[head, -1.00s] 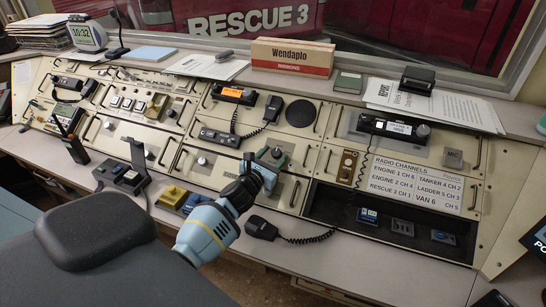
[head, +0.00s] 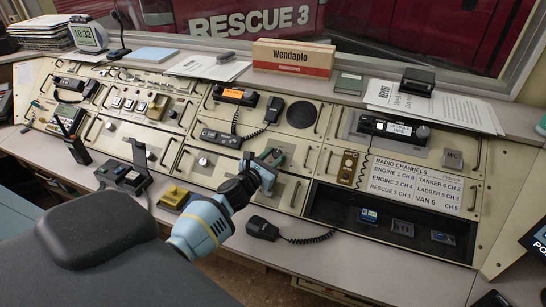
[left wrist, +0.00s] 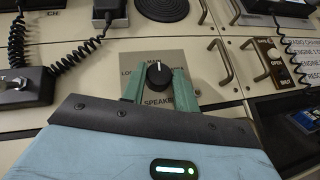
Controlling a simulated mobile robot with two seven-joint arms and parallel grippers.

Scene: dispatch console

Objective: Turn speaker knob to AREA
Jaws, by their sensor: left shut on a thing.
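The speaker knob (left wrist: 158,75) is black with a white pointer line, on a grey plate (left wrist: 189,60) lettered SPEAKER below it. Its pointer stands nearly straight up, towards the partly hidden top label. The side labels are partly covered by the fingers, so I cannot read AREA in full. My left gripper (left wrist: 159,85) has its green fingers on both sides of the knob and is shut on it. In the head view my left gripper (head: 272,158) reaches the console's middle panel and hides the knob. My right gripper is not in view.
A corded handset (head: 262,228) lies on the desk edge below my gripper. A microphone (head: 273,109) hangs above, near a round speaker grille (head: 301,114). Metal handles flank the panel. A yellow block (head: 173,197) sits left of my arm. A dark recess (head: 340,207) opens at right.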

